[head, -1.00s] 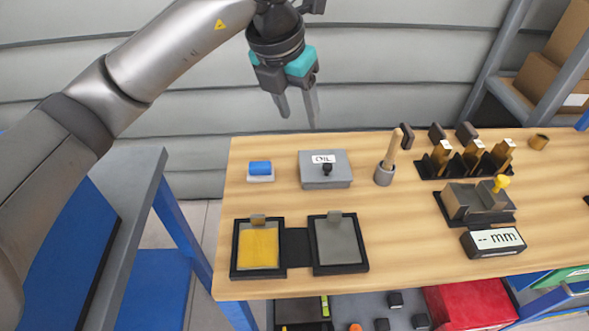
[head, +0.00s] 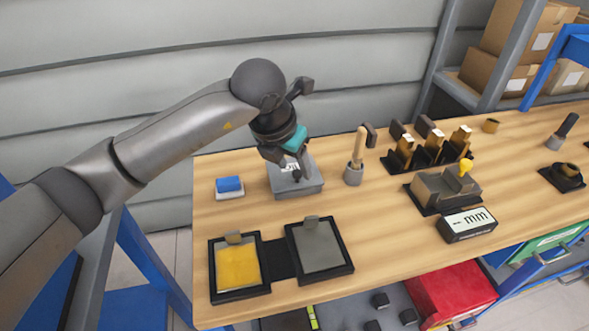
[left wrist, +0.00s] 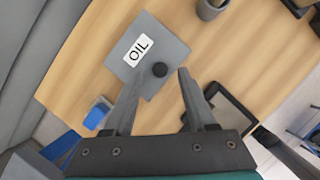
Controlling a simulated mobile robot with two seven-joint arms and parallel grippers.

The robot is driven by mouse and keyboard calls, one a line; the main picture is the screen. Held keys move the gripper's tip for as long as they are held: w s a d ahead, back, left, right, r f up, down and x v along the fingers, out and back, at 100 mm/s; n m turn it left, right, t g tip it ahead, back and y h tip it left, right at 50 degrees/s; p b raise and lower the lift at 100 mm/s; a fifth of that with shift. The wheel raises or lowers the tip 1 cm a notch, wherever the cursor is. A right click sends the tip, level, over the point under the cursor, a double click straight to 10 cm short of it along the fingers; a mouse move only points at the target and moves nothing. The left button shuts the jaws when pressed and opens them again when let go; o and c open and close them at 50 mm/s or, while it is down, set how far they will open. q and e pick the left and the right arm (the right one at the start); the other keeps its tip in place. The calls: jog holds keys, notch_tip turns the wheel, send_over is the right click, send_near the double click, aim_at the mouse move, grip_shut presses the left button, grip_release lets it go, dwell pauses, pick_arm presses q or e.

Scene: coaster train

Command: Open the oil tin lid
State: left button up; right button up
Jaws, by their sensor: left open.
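The oil tin (head: 309,187) is a flat grey box near the back left of the wooden table. In the left wrist view the tin (left wrist: 165,50) shows its closed lid, a white OIL label (left wrist: 139,50) and a dark round knob (left wrist: 160,69). My left gripper (head: 294,172) is above the tin and partly hides it in the head view. In the left wrist view its open, empty fingers (left wrist: 158,84) point toward the knob, which shows between the fingertips. I cannot tell how far above the knob they are. My right gripper is not in view.
A blue block on a white base (head: 229,187) is left of the tin. A grey cup with a wooden handle (head: 354,172) is close on its right. A yellow pad (head: 238,268) and a grey pad (head: 318,247) lie in black frames in front.

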pick_arm(q)
jog(key=shift+x, duration=0.8)
grip_shut()
dwell(0.9)
